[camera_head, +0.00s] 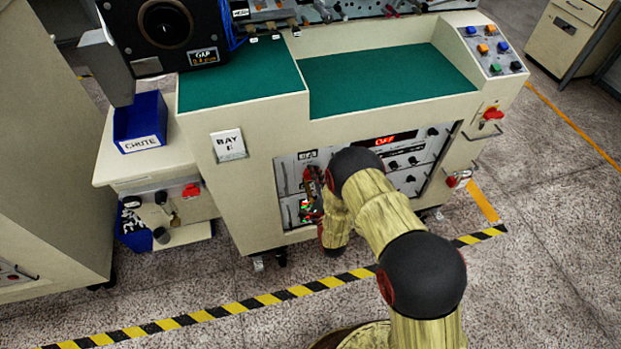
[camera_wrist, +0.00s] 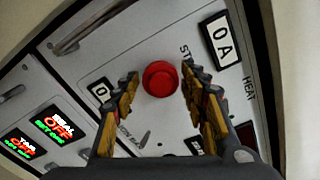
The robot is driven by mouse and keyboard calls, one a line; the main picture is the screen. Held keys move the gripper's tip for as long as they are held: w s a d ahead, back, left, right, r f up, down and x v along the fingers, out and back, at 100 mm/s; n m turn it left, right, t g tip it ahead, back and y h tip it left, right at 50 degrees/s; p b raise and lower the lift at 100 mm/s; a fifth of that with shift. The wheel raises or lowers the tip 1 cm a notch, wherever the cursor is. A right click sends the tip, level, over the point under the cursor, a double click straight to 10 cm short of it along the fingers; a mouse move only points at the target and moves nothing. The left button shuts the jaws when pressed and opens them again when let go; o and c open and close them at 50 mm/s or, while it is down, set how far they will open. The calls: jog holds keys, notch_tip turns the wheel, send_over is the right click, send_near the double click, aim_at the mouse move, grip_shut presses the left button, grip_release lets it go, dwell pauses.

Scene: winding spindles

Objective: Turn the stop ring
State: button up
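A red round knob (camera_wrist: 160,78), which I take to be the stop ring, sits on a pale panel (camera_wrist: 105,62) in the wrist view. Letters starting "ST" are printed beside it, partly hidden by a finger. My gripper (camera_wrist: 160,88) is open, with one yellow-and-dark finger on each side of the knob and a visible gap on both sides. I cannot tell how far the fingertips are from the panel. In the head view my gripper (camera_head: 312,182) is at the cabinet's lower front panel, and the knob cannot be made out there.
Red-and-green displays (camera_wrist: 58,125) and a bar handle (camera_wrist: 92,27) are at the left. In the head view a red switch (camera_head: 493,114) is on the cabinet's right. Striped floor tape (camera_head: 270,299) runs in front.

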jog(key=shift+o, duration=0.7)
jog(key=v, duration=1.2)
